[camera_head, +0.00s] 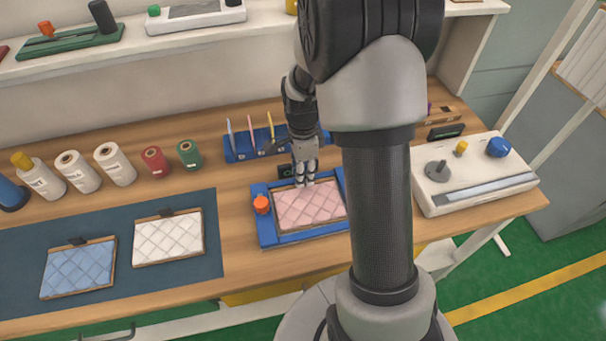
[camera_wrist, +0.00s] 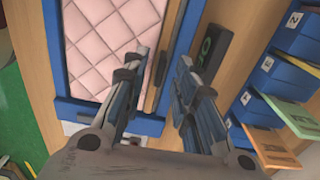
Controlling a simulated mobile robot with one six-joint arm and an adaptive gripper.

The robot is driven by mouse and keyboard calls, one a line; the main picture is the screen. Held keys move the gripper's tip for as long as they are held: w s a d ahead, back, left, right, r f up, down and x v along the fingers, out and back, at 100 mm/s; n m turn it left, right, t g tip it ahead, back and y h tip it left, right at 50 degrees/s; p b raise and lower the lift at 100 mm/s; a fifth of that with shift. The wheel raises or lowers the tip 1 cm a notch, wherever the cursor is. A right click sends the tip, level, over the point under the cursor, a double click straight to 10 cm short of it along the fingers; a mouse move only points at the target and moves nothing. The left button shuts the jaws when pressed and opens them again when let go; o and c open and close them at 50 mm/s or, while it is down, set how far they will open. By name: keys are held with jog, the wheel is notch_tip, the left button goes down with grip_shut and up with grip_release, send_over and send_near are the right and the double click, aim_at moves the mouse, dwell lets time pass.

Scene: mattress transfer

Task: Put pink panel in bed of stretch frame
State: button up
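The pink quilted panel (camera_head: 308,209) lies flat inside the blue stretch frame (camera_head: 265,232) on the bench; I cannot tell whether it is fully seated. In the wrist view the pink panel (camera_wrist: 100,40) has a wooden edge, with the blue frame (camera_wrist: 82,112) around it. My gripper (camera_head: 305,182) is low over the panel's far edge, pointing down. In the wrist view the fingers of my gripper (camera_wrist: 163,65) stand apart with a gap between them, beside the panel's wooden edge. The fingers partly hide that edge, and my arm hides the frame's right side.
An orange knob (camera_head: 261,204) stands on the frame's left side. A blue tool rack (camera_head: 240,150) is behind it, and a white control box (camera_head: 470,180) is at right. White and blue panels (camera_head: 168,238) (camera_head: 78,268) lie on a dark mat (camera_head: 195,285). Several spools line the back left.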

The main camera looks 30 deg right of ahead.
notch_tip(320, 180, up, 10)
jog(key=p, duration=0.3)
jog(key=s+a+r+n+t, duration=0.1)
jog(key=s+a+r+n, duration=0.3)
jog(key=r+n, duration=0.15)
jog(key=s+a+r+n+t, duration=0.1)
jog(key=s+a+r+n, duration=0.25)
jog(key=r, duration=0.25)
jog(key=s+a+r+n+t, duration=0.1)
jog(key=s+a+r+n, duration=0.1)
jog(key=s+n, duration=0.4)
jog(key=s+a+r+n+t, duration=0.1)
jog(key=s+a+n, duration=0.2)
jog(key=s+n, duration=0.3)
jog(key=shift+s+r+t, duration=0.15)
jog(key=shift+r+t, duration=0.25)
jog(key=shift+o, duration=0.5)
